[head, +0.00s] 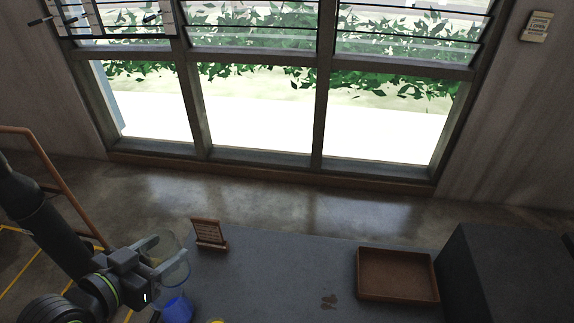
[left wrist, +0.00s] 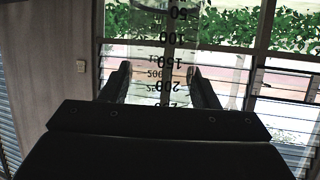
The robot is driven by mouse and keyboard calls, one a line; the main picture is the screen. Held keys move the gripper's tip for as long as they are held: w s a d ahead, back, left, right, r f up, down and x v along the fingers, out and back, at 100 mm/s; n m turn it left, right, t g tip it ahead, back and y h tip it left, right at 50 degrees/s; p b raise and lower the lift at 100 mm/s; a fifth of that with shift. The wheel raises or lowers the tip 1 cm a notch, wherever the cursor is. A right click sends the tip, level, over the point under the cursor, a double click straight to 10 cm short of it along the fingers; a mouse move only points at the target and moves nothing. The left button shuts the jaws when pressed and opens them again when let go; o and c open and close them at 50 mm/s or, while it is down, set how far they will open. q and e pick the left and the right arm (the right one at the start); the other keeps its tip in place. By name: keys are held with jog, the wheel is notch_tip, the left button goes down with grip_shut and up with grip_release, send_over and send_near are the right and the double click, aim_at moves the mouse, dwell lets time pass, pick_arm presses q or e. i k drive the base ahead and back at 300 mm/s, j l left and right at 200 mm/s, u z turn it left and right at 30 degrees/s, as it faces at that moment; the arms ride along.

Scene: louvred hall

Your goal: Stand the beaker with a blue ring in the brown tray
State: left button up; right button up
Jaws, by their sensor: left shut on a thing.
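My left gripper (head: 158,256) is shut on a clear glass beaker (head: 180,272), held up at the table's left edge. In the left wrist view, the beaker (left wrist: 166,50) stands between the fingers (left wrist: 158,80); its black numbers read upside down, with 50 at the top. I cannot make out a blue ring on it. The brown tray (head: 398,299) lies on the dark table to the right, well apart from the beaker, and looks empty. My right gripper is not in view.
A blue cup-like thing (head: 178,311) is just below the beaker, with a yellow thing (head: 215,321) at the bottom edge. A small wooden stand (head: 209,234) is at the table's back left. A dark block (head: 505,275) stands right of the tray.

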aim_at(374, 275)
jog(key=l+z, duration=0.1)
jog(key=z, duration=0.3)
jog(key=l+z, duration=0.1)
jog(key=z, duration=0.3)
jog(key=l+z, duration=0.1)
jog(key=z, duration=0.35)
jog(key=i+l, duration=0.1)
jog(key=l, duration=0.2)
jog(key=i+l, duration=0.1)
jog(key=l, duration=0.25)
jog(key=z, duration=0.05)
